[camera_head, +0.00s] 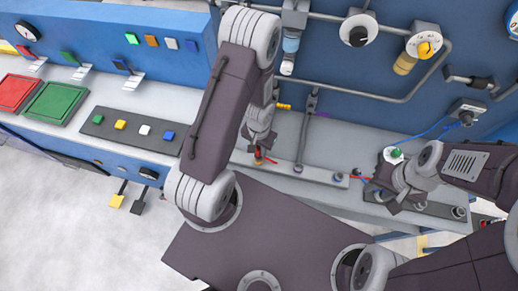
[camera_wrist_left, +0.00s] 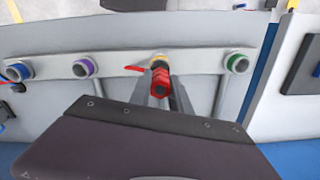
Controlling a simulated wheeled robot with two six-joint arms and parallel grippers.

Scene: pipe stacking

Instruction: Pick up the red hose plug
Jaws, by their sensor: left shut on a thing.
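The red hose plug (camera_wrist_left: 160,80) is between the two fingers of my left gripper (camera_wrist_left: 161,92) in the left wrist view. The gripper is shut on it. The plug is in front of a yellow-ringed socket (camera_wrist_left: 158,57) on a pale bar; I cannot tell whether they touch. In the head view my left gripper (camera_head: 259,155) reaches down to the bar, and the plug shows as a small red spot (camera_head: 258,154). My right gripper (camera_head: 402,190) is low at the right, by a white part with a green top (camera_head: 396,154); its fingers are unclear.
The pale bar (camera_wrist_left: 118,66) also carries purple (camera_wrist_left: 84,68), blue and green-ringed (camera_wrist_left: 238,62) sockets. A blue panel with grey pipes (camera_head: 375,90) stands behind. Red and green pads (camera_head: 56,103) and a dark button strip (camera_head: 133,128) lie on the bench at left.

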